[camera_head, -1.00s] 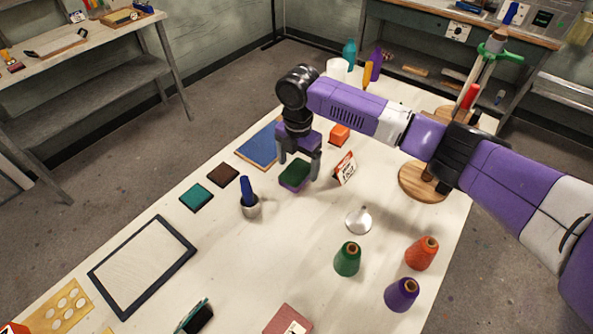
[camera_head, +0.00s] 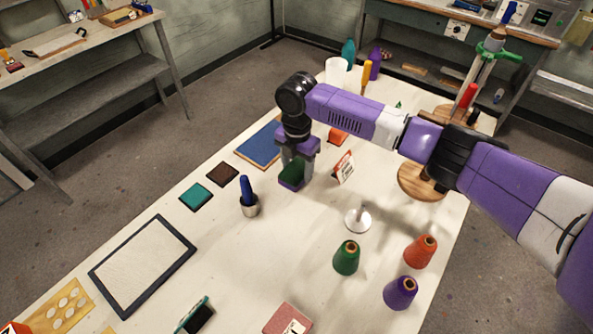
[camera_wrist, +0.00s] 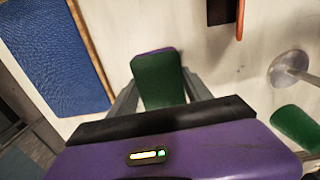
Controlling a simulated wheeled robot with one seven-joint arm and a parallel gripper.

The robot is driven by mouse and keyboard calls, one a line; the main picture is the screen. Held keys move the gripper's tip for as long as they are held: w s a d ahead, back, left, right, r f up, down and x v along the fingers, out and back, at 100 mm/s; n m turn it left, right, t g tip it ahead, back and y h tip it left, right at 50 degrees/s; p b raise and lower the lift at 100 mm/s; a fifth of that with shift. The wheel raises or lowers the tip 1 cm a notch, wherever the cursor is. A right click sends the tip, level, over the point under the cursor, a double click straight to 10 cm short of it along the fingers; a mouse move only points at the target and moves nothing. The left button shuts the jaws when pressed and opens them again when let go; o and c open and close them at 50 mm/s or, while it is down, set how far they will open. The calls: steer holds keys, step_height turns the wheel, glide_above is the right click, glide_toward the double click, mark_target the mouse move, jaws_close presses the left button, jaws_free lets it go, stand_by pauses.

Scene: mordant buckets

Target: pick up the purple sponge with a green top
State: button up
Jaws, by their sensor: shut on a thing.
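The purple sponge with a green top (camera_head: 291,183) is at the middle of the white table, below my gripper (camera_head: 294,170). My gripper points down and is shut on the sponge, one finger on each side. In the wrist view the sponge's green top (camera_wrist: 160,78) faces the camera, with a purple edge at its far end. The gripper's fingers (camera_wrist: 160,92) flank it there. The fingers and palm partly hide the sponge in the head view. I cannot tell whether its underside touches the table.
A small sign (camera_head: 343,167) stands close right of the gripper, with an orange block (camera_head: 338,135) behind. A blue mat (camera_head: 258,143) lies behind left. A cup with a blue handle (camera_head: 248,200) is front left; a white stand (camera_head: 358,220) and cones (camera_head: 346,258) are front right.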

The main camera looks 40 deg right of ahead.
mark_target(298, 169)
steer(key=shift+r, duration=0.1)
step_height(298, 169, up, 20)
steer(key=b, duration=0.3)
steer(key=o, duration=0.5)
steer(key=c, duration=0.4)
